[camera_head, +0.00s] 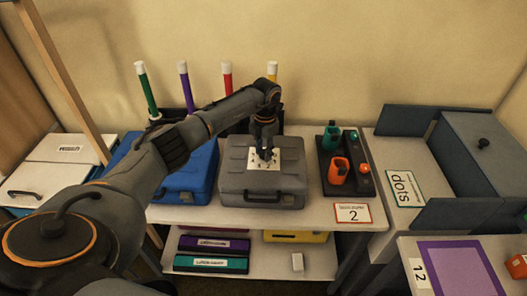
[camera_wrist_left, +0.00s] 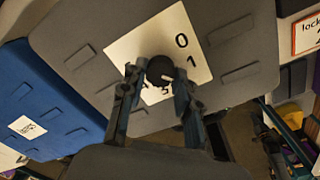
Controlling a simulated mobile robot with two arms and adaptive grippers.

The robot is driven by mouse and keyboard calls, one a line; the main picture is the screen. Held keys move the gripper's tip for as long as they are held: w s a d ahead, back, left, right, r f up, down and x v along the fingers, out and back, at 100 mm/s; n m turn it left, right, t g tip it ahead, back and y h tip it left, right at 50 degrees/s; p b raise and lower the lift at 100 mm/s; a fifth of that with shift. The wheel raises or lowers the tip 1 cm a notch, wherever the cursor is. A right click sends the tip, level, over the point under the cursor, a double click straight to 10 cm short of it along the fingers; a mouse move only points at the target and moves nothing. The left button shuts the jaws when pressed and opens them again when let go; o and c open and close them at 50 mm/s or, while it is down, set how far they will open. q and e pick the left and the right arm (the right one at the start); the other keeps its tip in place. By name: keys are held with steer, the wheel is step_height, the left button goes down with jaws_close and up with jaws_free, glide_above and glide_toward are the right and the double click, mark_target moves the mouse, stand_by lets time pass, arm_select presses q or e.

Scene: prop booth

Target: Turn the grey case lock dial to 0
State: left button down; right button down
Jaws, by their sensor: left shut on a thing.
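The grey case (camera_head: 241,186) lies closed on the table, its handle toward the front. A white plate with printed digits (camera_head: 254,163) is on its lid. In the left wrist view the plate (camera_wrist_left: 123,48) shows a large 0 and a 1; other digits are partly hidden by my fingers. The black round dial (camera_wrist_left: 160,66) sits on the plate. My left gripper (camera_head: 264,155) reaches down onto it, and its fingertips (camera_wrist_left: 159,80) are closed around the dial from two sides. I cannot tell which digit the dial points at. My right gripper is not in view.
A blue case (camera_head: 176,180) stands left of the grey case and a white case (camera_head: 68,149) farther left. A black tray with teal and orange items (camera_head: 336,178) is at right, behind a "2" card (camera_head: 352,213). Several coloured tubes (camera_head: 227,82) stand at the back.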

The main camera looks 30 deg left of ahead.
arm_select(q)
steer(key=n, duration=0.3)
steer(key=shift+n+b, duration=0.3)
steer(key=shift+n, duration=0.1)
steer(key=n, duration=0.3)
steer(key=shift+n, duration=0.3)
steer(key=n, duration=0.3)
steer(key=shift+n, duration=0.3)
steer(key=shift+w+d+n, duration=0.1)
steer(key=shift+n, duration=1.7)
steer(key=c, duration=1)
jaws_free()
steer(key=shift+r, duration=0.1)
